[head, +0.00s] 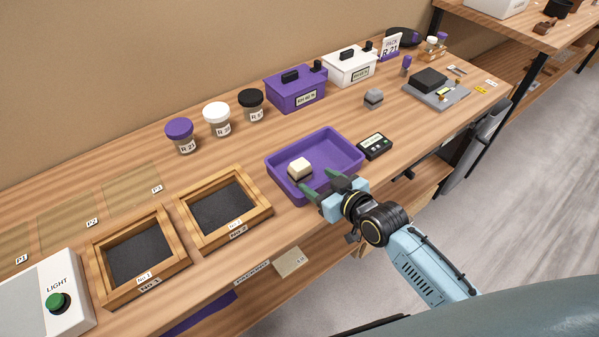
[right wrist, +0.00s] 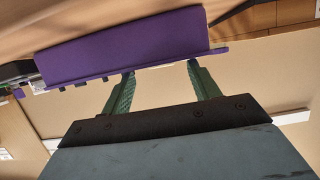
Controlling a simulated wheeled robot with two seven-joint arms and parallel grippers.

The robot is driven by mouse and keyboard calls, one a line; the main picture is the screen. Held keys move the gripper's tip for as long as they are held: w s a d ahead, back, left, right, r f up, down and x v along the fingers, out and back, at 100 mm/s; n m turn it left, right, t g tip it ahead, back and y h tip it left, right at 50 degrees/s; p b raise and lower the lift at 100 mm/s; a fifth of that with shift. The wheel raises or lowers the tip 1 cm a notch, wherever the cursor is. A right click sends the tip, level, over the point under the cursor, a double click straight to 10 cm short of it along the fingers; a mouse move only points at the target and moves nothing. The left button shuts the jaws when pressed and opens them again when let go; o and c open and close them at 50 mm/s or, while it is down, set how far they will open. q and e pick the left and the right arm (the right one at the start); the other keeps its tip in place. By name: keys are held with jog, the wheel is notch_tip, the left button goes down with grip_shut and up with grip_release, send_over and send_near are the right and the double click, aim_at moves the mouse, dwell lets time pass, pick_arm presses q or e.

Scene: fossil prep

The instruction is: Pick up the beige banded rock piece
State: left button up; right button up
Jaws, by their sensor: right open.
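The beige rock piece (head: 299,167), pale on top with a darker lower part, sits in the purple tray (head: 338,143), toward its left side. My right gripper (head: 320,186) is open and empty at the tray's near side, close to the rock but apart from it. In the right wrist view the open green fingers (right wrist: 163,84) point at the purple tray's outer side (right wrist: 120,45); the rock does not show there. My left gripper is not in view.
A small black device (head: 375,146) stands right of the tray. Two wooden frames (head: 262,207) with dark beds lie to the left. Lidded jars (head: 217,118), a purple box (head: 295,88) and a grey rock (head: 373,98) stand behind. The table's front edge runs below the gripper.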

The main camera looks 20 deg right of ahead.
aim_at(305, 173)
jog(key=b+x, duration=0.1)
jog(key=x, duration=0.5)
jog(key=shift+w+a+f, duration=0.1)
jog(key=shift+w+f, duration=0.1)
jog(key=shift+r, duration=0.1)
jog(key=c, duration=0.9)
